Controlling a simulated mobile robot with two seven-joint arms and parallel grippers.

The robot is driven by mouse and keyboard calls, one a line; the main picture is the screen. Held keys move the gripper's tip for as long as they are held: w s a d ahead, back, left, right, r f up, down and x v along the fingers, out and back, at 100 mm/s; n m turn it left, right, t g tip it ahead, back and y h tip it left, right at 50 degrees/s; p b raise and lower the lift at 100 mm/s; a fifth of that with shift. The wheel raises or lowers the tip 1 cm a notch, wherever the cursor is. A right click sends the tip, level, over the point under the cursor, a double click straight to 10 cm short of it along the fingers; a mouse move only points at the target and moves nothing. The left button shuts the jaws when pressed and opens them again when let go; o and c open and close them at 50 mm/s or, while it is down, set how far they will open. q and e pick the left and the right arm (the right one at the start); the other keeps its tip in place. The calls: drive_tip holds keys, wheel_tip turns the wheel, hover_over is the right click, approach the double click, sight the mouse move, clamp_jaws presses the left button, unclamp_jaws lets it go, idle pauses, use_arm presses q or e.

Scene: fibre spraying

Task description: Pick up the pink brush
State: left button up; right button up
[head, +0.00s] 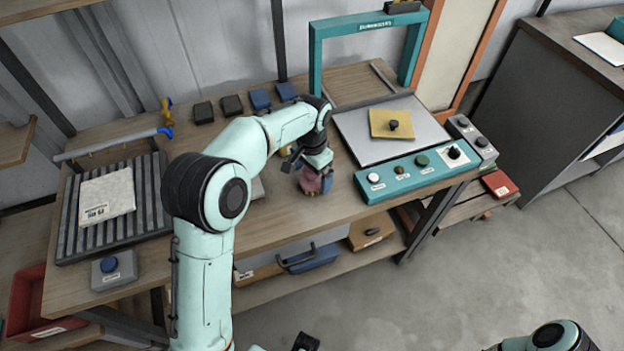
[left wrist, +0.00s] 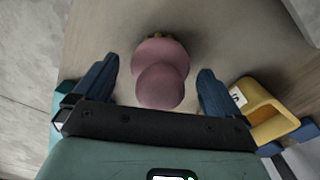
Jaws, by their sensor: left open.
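The pink brush (head: 311,183) stands on the wooden table, near its front edge, in the head view. Its rounded pink top (left wrist: 160,82) shows in the left wrist view, with a little yellowish edge at its far end. My left gripper (head: 304,172) is over the brush and hides part of it. In the left wrist view the two blue fingers of the left gripper (left wrist: 155,88) are apart, one on each side of the brush, with gaps between. My right gripper cannot be made out; only part of an arm shows at the lower right in the head view.
The teal control panel (head: 418,170) with knobs and the press plate with a yellow block (head: 391,124) are to the right. A ribbed rack (head: 68,225) holding a white packet is at the left. A yellow object (left wrist: 262,108) lies just beside the right finger in the wrist view.

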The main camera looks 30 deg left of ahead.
use_arm(q)
drive_tip(key=shift+f, duration=0.35)
drive_tip(key=c, duration=1.2)
drive_tip(key=shift+o, duration=0.2)
drive_tip(key=shift+r, duration=0.15)
wheel_tip(320, 180, up, 20)
drive_tip(key=p, duration=0.4)
use_arm(e)
drive_tip(key=r, duration=0.1)
drive_tip(key=w+r, duration=0.1)
drive_tip(key=r, duration=0.1)
drive_tip(key=w+r, duration=0.1)
drive_tip(key=shift+w+r, duration=0.2)
drive_tip(key=shift+r, duration=0.2)
use_arm(q)
drive_tip(key=o, duration=0.5)
drive_tip(key=c, duration=0.4)
